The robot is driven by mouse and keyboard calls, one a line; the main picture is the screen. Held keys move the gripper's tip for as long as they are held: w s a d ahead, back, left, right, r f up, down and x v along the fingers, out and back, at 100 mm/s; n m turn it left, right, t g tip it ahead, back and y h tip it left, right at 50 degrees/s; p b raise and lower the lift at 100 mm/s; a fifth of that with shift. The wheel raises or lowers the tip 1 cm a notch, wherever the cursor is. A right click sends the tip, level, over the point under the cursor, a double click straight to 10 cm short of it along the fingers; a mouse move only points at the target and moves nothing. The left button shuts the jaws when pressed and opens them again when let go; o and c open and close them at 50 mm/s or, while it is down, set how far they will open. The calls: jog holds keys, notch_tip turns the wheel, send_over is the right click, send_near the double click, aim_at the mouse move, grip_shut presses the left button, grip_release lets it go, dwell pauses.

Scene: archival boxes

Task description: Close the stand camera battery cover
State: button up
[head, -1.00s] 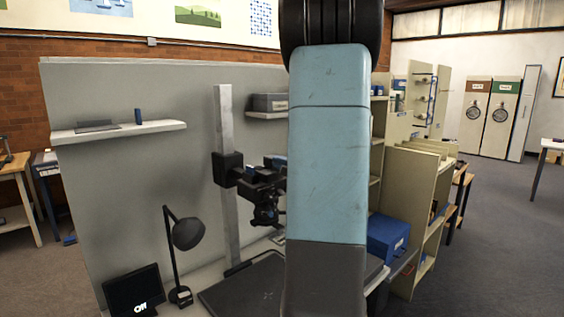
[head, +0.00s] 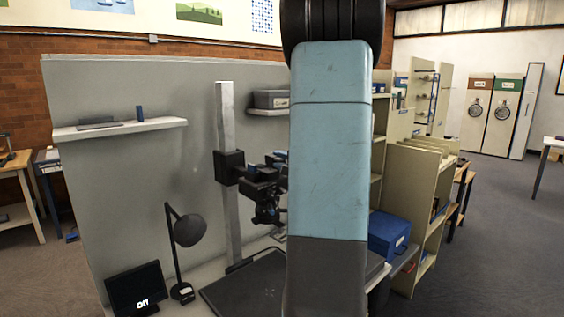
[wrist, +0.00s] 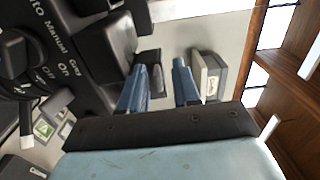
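The black stand camera (head: 262,196) is mounted on an upright grey column (head: 226,130) in the head view. In the wrist view the camera's dark body (wrist: 85,45) fills the upper left, with a dial and printed labels such as "Manual" and "On". My gripper (wrist: 158,88) shows two blue fingers standing apart, close to the right side of the camera body. A small dark piece (wrist: 150,58) shows between the fingers, nearer the left one. I cannot tell whether it is the battery cover or whether it touches a finger. My arm hides part of the camera area in the head view.
A grey partition (head: 130,190) stands behind the column. A desk lamp (head: 188,230) and a small monitor (head: 135,289) are at lower left. A blue box (head: 388,235) and shelving (head: 420,190) stand right of my arm.

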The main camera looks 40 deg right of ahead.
jog(key=s+d, duration=0.1)
jog(key=s, duration=1.2)
jog(key=shift+s, duration=0.35)
